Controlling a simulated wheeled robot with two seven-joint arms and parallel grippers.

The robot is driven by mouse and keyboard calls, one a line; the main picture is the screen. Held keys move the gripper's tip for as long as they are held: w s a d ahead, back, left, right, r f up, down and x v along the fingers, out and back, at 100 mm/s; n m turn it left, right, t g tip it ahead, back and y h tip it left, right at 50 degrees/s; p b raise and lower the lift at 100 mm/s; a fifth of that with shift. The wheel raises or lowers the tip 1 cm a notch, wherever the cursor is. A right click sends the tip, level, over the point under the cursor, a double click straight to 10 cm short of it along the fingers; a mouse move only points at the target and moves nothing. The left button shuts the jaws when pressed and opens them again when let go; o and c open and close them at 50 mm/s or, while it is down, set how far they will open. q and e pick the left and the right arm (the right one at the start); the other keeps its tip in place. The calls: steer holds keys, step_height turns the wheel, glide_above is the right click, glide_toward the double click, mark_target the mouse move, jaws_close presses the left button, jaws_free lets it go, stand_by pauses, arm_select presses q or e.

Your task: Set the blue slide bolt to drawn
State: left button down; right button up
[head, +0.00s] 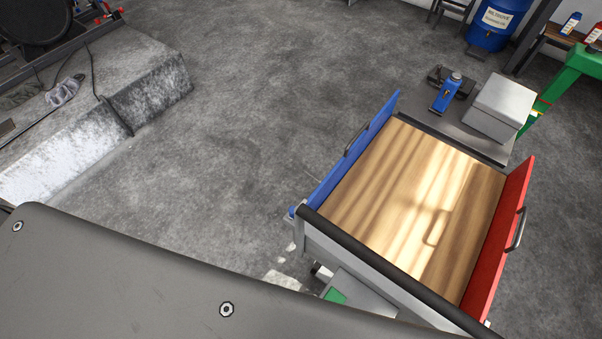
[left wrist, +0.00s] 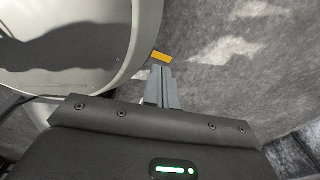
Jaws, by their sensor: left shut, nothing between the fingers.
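I cannot make out a blue slide bolt in either view. A cart with a wooden top (head: 400,190) stands at the right of the head view. Its blue side panel (head: 345,165) carries a dark handle (head: 355,141). My left gripper (left wrist: 161,78) shows in the left wrist view, with its grey fingers shut and empty. A small yellow piece (left wrist: 161,57) shows just beyond the fingertips; I cannot tell what it belongs to. Neither gripper shows in the head view.
The cart has a red side panel (head: 500,240) and a grey shelf with a blue bottle (head: 446,94) and a grey box (head: 500,105). A large pale rounded body (left wrist: 75,50) is close left of my left gripper. Grey floor (head: 230,110) lies open left of the cart.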

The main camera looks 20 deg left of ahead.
arm_select(q)
steer(key=w+r+n+t+h+b, duration=0.1)
steer(key=w+r+t+h, duration=0.2)
steer(key=w, duration=0.7)
steer(key=w+r+n+t+h+b, duration=0.1)
steer(key=w+r+n+t, duration=0.1)
steer(key=w+r, duration=0.65)
steer(key=w+r+n+t+h+b, duration=0.1)
steer(key=w+t+h, duration=0.15)
steer(key=w, duration=1.05)
steer(key=w+d+r+n+h+b, duration=0.1)
steer(key=w+r+h, duration=0.2)
steer(key=r, duration=0.5)
steer(key=w+d+r+h+b, duration=0.1)
steer(key=w+r+h, duration=0.25)
steer(key=r, duration=0.35)
step_height(320, 180, up, 15)
steer(key=s+d+g+h+b, duration=0.1)
steer(key=s+d+g+h, duration=0.1)
steer(key=g+h, duration=0.2)
steer(key=shift+s+h, duration=0.3)
steer(key=shift+s, duration=0.05)
